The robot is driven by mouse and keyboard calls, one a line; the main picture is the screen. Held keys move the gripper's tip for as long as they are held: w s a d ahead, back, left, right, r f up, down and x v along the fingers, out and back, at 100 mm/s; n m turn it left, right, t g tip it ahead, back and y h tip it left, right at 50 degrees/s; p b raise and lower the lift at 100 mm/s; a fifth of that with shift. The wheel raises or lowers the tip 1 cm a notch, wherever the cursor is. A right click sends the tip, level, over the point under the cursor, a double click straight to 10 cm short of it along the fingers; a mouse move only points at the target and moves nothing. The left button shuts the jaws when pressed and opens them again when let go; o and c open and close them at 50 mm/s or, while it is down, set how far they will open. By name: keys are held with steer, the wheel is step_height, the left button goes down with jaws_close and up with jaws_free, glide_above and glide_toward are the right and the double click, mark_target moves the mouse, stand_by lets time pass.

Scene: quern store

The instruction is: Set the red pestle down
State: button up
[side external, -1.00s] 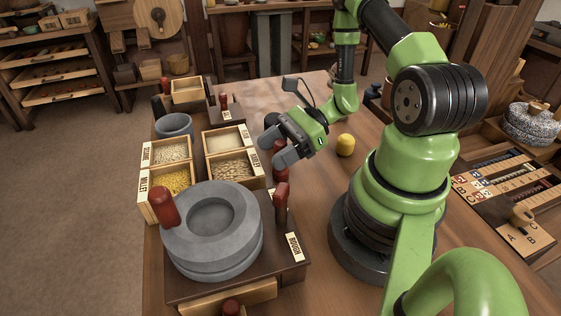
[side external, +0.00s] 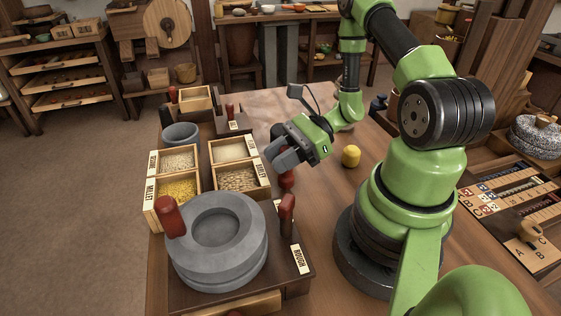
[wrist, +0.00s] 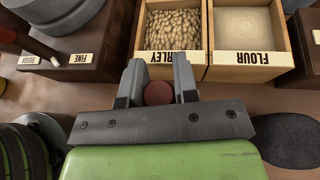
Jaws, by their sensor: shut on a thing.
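My gripper (side external: 283,160) is shut on the red pestle, beside the barley box on the side away from the flour and millet boxes' outer edge. The pestle (side external: 287,181) shows as a dark red piece below the jaws in the side view. In the wrist view its round reddish end (wrist: 158,93) sits between the two grey fingers (wrist: 157,85). The pestle looks upright. I cannot tell whether its lower end touches the table.
The barley box (wrist: 172,55) and flour box (wrist: 248,60) stand close by. A grey quern (side external: 240,255) with a red handle (side external: 170,217) and a red post (side external: 286,218) stands in front. A yellow object (side external: 351,156) is on the table, with bare wood around it.

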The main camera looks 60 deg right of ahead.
step_height(320, 180, up, 9)
step_height(320, 180, up, 6)
steer(key=f, duration=0.1)
glide_above(280, 177)
steer(key=w+d+m+t+h, duration=0.1)
steer(key=w+d+m+h, duration=0.4)
steer(key=d, duration=0.5)
steer(key=w+d+m+t+h, duration=0.1)
steer(key=w+d+m+h, duration=0.2)
steer(key=d+m+h, duration=0.5)
steer(key=w+d+m+t+h, duration=0.1)
steer(key=w+d+m+h, duration=0.4)
steer(key=d, duration=0.6)
steer(key=shift+h, duration=0.4)
steer(key=shift+s+f, duration=0.2)
steer(key=shift+f, duration=2.25)
steer(key=shift+s+f, duration=0.25)
steer(key=shift+f, duration=2.25)
steer(key=shift+s+f, duration=0.2)
steer(key=shift+f, duration=2.25)
